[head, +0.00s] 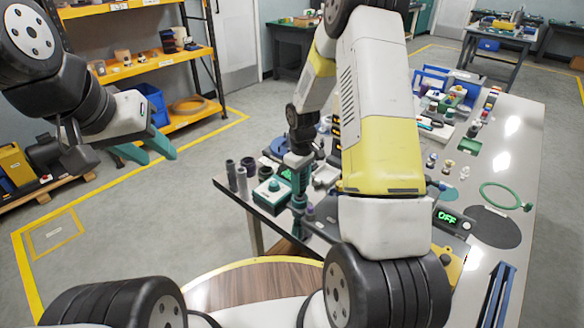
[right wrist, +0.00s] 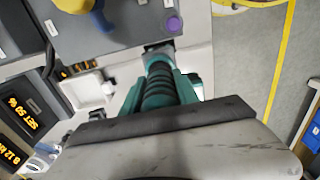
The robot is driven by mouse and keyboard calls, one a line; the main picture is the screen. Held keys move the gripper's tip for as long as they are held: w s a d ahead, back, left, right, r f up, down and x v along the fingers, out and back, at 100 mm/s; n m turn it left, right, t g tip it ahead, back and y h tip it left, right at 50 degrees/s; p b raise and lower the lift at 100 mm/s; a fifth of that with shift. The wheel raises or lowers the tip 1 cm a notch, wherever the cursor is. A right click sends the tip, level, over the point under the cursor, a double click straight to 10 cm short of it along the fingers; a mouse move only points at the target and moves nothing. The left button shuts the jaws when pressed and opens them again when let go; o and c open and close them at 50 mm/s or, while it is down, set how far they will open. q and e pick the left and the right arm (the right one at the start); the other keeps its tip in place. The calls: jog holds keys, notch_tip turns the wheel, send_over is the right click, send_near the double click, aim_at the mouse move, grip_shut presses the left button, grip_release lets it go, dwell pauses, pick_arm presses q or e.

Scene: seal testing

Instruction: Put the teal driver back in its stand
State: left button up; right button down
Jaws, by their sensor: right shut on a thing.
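My right gripper (head: 298,192) is shut on the teal driver, upright at the near left edge of the workbench. In the right wrist view the driver (right wrist: 160,88) shows as a dark teal ribbed handle between teal fingers, with a grey collar beyond. Its far end meets a dark opening at the edge of a grey block (right wrist: 125,32) with a purple knob (right wrist: 172,23). This looks like the stand; I cannot tell how deep the driver sits. My left gripper (head: 158,153) is open and empty, over the floor left of the bench.
A teal-and-white box (head: 271,194) and dark cylinders (head: 241,180) stand left of the right gripper. A device with a green OFF display (head: 449,217) and a green ring (head: 505,197) are on the right of the bench. A yellow shelf (head: 150,65) stands at back left.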

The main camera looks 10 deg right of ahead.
jog(key=shift+f, duration=0.1)
dwell(0.5)
jog(key=c, duration=0.8)
grip_release()
jog(key=shift+c, duration=0.2)
jog(key=shift+r, duration=4.45)
